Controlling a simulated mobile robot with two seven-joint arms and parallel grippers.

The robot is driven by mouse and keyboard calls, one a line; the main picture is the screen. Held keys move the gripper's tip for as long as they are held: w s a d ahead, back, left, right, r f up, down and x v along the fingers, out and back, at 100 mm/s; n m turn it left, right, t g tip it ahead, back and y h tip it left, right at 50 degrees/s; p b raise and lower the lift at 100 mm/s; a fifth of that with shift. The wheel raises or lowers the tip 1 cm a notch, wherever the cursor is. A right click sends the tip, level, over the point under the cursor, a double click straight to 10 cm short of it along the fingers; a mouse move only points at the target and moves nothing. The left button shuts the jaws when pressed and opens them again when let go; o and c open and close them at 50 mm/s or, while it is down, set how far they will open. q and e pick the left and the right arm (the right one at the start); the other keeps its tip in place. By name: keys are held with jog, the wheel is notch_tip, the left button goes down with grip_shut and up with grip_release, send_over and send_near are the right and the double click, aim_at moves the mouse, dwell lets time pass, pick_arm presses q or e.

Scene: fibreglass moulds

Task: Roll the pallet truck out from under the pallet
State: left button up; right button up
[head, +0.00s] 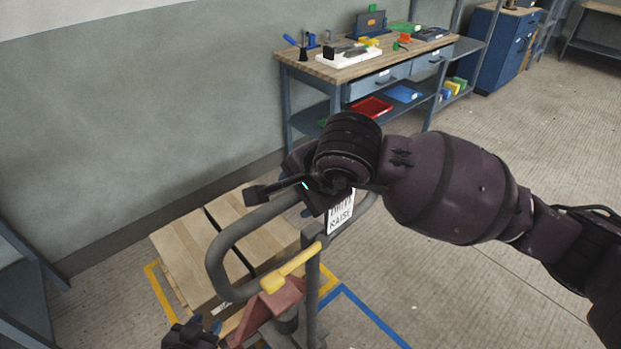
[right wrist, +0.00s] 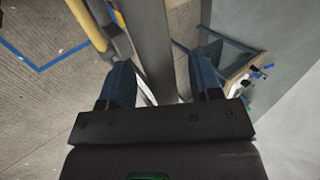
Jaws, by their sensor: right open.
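The pallet truck's grey loop handle (head: 222,257) stands upright at the centre of the head view, with a yellow lever (head: 290,271), a red part below it and a sign ending in "RAISE". My right gripper (head: 306,190) is at the upper part of the loop. In the right wrist view its fingers (right wrist: 165,80) are open, one on each side of a grey bar (right wrist: 149,35). The pallet is mostly hidden under flat cartons (head: 205,240); its contact with the truck's forks is hidden. My left gripper (head: 190,335) shows only as a dark piece at the bottom edge.
A workbench (head: 365,66) with tools and bins stands against the wall behind. Yellow floor tape (head: 156,283) runs beside the cartons and blue tape (head: 372,315) lies right of the truck. A blue-grey rack (head: 25,285) is at the far left. The floor to the right is clear.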

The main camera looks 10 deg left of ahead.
jog(key=shift+x, duration=1.2)
grip_shut()
dwell(0.6)
